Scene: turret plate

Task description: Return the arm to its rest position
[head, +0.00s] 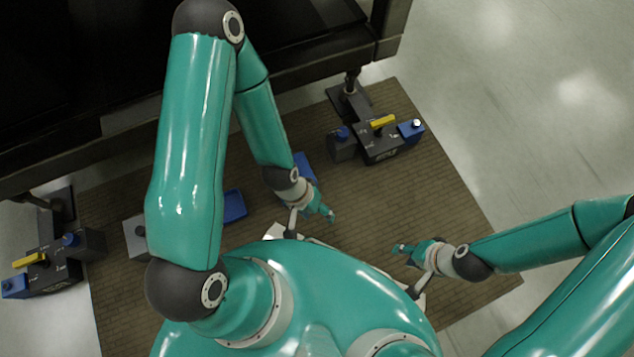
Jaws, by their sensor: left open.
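My left arm (190,150) is teal with dark joints. It rises at the left, bends at the top and comes back down toward the middle. Its gripper (310,223) is open and empty above the brown mat, close to my teal body. My right arm (530,244) comes in from the right, with its gripper (406,270) pointing left near my body. The right gripper's fingers look spread, with nothing seen between them. My left arm hides part of the mat and the things behind it.
A brown mat (440,200) lies on the pale floor. A dark table (310,60) stands at the top left. Dark-and-blue units with yellow handles sit at the right (378,140) and left (45,265). A blue tray (234,206) and a grey block (135,238) are partly hidden.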

